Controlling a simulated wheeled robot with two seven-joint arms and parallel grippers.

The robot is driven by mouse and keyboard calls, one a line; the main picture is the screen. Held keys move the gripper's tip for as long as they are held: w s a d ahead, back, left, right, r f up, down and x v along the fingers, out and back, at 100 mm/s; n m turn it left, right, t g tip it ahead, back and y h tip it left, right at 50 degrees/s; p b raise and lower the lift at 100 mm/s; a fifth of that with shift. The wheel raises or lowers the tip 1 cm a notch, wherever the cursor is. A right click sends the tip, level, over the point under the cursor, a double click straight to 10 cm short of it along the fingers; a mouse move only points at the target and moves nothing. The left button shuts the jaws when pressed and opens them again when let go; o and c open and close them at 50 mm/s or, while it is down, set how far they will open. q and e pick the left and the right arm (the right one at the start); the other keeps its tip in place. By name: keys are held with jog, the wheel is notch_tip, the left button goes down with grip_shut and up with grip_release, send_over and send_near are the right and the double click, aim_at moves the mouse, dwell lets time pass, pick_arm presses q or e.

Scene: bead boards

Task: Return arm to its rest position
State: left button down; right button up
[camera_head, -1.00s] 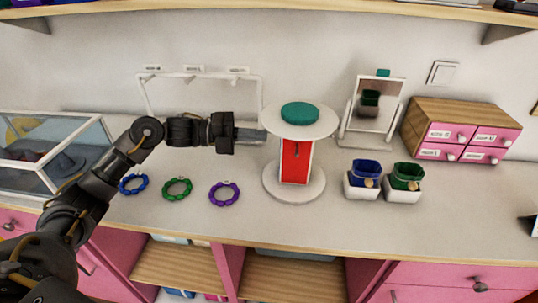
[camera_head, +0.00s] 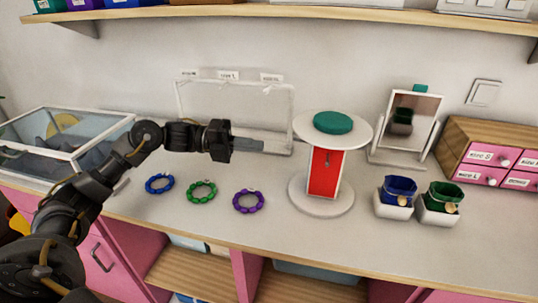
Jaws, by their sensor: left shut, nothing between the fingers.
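My left gripper (camera_head: 250,144) reaches in from the left on its dark arm. It is shut and empty, in the air above the counter, in front of the white wire rack and left of the white round stand. The blue bead bracelet (camera_head: 159,184), green bead bracelet (camera_head: 202,191) and purple bead bracelet (camera_head: 248,201) lie in a row on the counter below the arm. My right gripper is not in view.
The round stand (camera_head: 322,203) has a red panel and a green disc (camera_head: 333,122) on top. A mirror (camera_head: 411,118), blue bag (camera_head: 398,188), green bag (camera_head: 441,197) and drawer box (camera_head: 492,142) stand to the right. A glass case (camera_head: 70,158) is at left.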

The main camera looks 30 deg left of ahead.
pick_arm(q)
jog(key=shift+s+a+r, duration=0.1)
jog(key=shift+a, duration=0.5)
